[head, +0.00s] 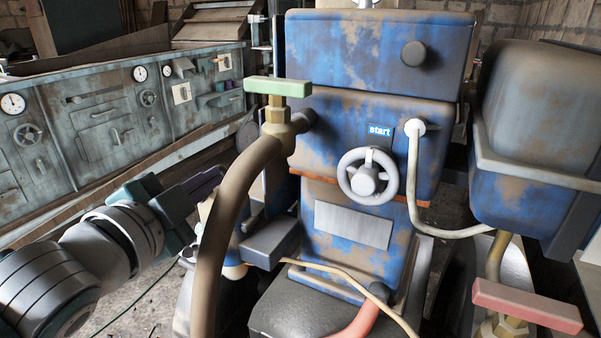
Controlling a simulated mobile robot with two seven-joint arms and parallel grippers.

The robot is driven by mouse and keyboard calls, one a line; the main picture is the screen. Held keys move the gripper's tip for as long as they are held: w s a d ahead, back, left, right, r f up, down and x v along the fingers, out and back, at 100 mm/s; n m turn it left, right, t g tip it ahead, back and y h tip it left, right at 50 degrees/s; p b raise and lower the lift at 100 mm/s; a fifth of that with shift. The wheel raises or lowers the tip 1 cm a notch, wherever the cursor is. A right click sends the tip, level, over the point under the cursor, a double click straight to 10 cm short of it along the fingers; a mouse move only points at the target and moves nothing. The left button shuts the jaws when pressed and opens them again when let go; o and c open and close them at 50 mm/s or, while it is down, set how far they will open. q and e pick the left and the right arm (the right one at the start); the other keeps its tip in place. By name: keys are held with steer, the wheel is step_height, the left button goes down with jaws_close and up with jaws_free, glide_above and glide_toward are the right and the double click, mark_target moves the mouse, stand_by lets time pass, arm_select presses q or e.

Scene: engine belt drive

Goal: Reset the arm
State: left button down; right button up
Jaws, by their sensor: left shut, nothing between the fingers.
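My left arm comes in from the lower left, and its gripper (212,179) is shut and empty. It is in the air left of the blue, rust-worn engine (345,150), and left of a thick brown hose in the picture. I cannot tell the distance between them. My right gripper is not in view. The engine carries a grey handwheel (367,176) and a blue "start" label (380,130).
A green-handled valve (278,87) tops the thick brown hose (237,205). A red-handled valve (527,305) is at lower right. A blue tank (540,120) stands right of the engine. A panel with gauges (100,115) lines the left wall.

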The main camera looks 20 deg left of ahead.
arm_select(q)
steer(key=a+v, duration=0.1)
steer(key=v, duration=0.5)
steer(key=shift+d, duration=0.4)
